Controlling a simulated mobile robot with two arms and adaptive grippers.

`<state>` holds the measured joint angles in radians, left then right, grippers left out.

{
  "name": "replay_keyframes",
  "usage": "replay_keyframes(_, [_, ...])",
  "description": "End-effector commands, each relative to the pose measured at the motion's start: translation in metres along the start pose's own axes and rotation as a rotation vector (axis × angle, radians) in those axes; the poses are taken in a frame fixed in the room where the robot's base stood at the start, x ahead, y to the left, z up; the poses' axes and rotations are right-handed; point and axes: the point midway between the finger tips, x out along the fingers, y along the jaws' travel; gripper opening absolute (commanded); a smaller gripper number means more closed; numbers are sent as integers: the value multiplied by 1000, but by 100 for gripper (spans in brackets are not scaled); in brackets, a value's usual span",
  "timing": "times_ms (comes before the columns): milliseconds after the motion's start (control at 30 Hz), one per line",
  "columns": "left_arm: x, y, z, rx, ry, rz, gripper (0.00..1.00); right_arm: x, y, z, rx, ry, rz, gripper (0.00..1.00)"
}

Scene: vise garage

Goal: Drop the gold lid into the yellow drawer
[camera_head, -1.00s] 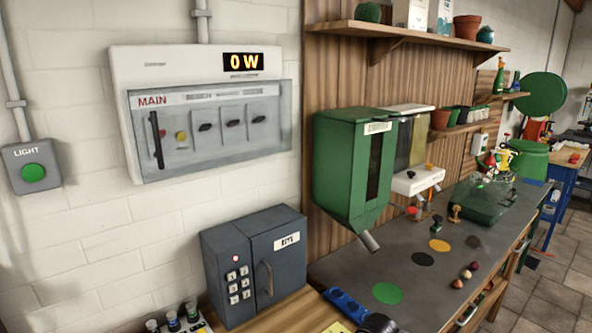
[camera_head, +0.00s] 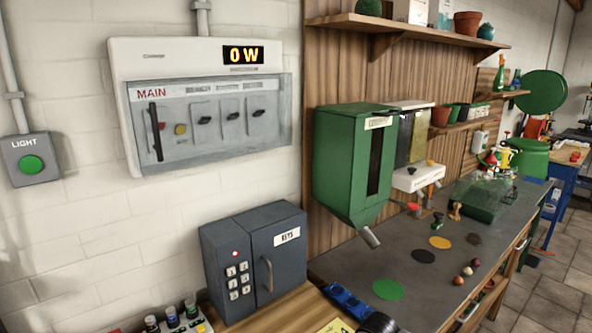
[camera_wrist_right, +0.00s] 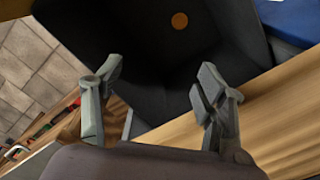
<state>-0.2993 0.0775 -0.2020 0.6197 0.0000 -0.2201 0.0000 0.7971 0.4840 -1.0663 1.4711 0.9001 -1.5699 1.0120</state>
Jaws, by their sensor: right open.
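A small gold-orange disc (camera_wrist_right: 180,20) shows in the right wrist view against a dark, hollow-looking surface (camera_wrist_right: 150,60); I cannot tell if it is the gold lid. My right gripper (camera_wrist_right: 155,90) is open with nothing between its fingers, and the disc is beyond its fingertips. In the head view, a flat gold disc (camera_head: 440,243) lies on the grey counter. I cannot tell whether it is a lid or a marking. No yellow drawer can be made out. My left gripper is not in view.
The grey counter (camera_head: 340,265) also has a green disc (camera_head: 388,289), a black disc (camera_head: 423,256) and several small balls (camera_head: 467,270). A green dispenser (camera_head: 345,165) hangs over it. A dark keypad box (camera_head: 255,260) stands at the left. A blue object (camera_wrist_right: 290,20) is at the upper right.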

Motion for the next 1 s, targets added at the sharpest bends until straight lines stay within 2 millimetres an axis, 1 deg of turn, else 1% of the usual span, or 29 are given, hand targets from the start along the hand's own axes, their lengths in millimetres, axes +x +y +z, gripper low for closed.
replay_keyframes(100, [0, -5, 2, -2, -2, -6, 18, -1, 0, 0, 0, 0, 0, 66])
replay_keyframes(167, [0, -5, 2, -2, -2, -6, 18, -5, 0, 0, 0, 1, -1, 66])
replay_keyframes(267, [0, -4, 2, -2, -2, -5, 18, -18, 0, -1, -1, 3, -2, 66])
replay_keyframes(500, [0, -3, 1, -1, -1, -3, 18, -70, 0, -1, 0, 4, -2, 66])
replay_keyframes(700, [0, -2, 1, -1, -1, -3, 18, -104, 0, -1, 0, 3, -2, 66])
replay_keyframes(833, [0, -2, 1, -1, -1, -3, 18, -116, 0, 0, 0, 0, -1, 66])
replay_keyframes(1000, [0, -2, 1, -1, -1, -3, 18, -120, 0, 0, 0, 0, 0, 66])
